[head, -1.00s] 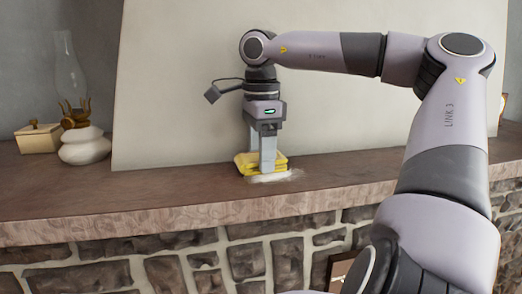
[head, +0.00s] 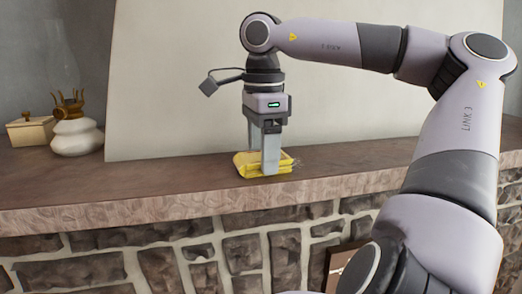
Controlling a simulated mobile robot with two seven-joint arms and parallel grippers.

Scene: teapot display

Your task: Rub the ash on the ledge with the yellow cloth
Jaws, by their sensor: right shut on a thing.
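The yellow cloth (head: 248,168) is a folded pad lying on the brown stone ledge (head: 140,194). My right gripper (head: 263,163) points straight down and is shut on the cloth, pressing it at the ledge surface. No clear patch of white ash shows now; only a faint pale trace is visible at the cloth's right edge, and the cloth and fingers may hide more. My left gripper is not in view.
A large pale panel (head: 180,80) leans on the wall close behind the gripper. An oil lamp with a white base (head: 77,137) and a small cream box (head: 31,131) stand at the ledge's left. The ledge between lamp and cloth is clear.

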